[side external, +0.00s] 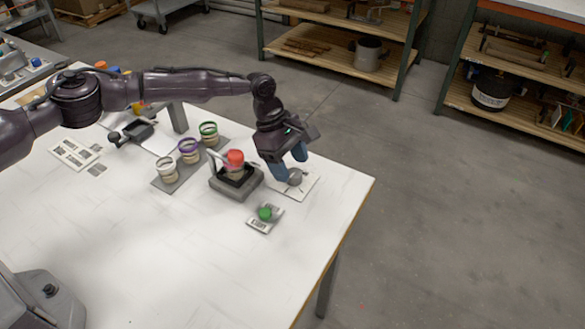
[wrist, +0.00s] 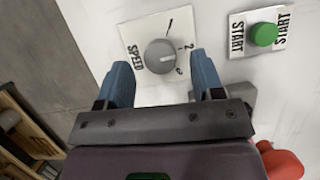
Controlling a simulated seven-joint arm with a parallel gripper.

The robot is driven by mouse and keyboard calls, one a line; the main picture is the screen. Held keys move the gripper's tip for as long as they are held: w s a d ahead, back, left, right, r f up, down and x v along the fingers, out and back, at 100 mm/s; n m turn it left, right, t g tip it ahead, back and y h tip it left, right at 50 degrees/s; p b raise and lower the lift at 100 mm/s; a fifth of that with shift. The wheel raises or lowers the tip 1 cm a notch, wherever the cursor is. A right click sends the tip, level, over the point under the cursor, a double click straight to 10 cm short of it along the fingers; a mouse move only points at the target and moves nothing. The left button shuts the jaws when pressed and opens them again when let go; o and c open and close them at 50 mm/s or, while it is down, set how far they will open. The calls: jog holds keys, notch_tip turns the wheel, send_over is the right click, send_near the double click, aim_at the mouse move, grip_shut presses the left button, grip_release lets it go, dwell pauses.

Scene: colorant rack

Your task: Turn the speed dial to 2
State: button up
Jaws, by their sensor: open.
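The speed dial is a round grey knob (wrist: 160,56) on a white plate (wrist: 132,34) marked SPEED. Its pale pointer line faces right in the wrist view, toward the side with the printed marks, near the 2; the exact setting is hard to tell. The dial (side external: 295,177) also shows in the side view, on its plate (side external: 308,187) near the table's right edge. My gripper (side external: 288,165) is just over the dial, pointing down. Its blue fingers (wrist: 161,62) are open, one to each side of the knob, with nothing between them seen gripped.
A green button (wrist: 263,34) on a START plate sits beside the dial. A grey device (side external: 236,182) with a red-topped container (side external: 235,158) stands close to the gripper. Several banded cups (side external: 189,150) stand farther left. The table's front is clear.

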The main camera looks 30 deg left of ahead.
jog(key=v, duration=1)
jog(key=shift+r, duration=0.4)
jog(key=shift+a, duration=0.1)
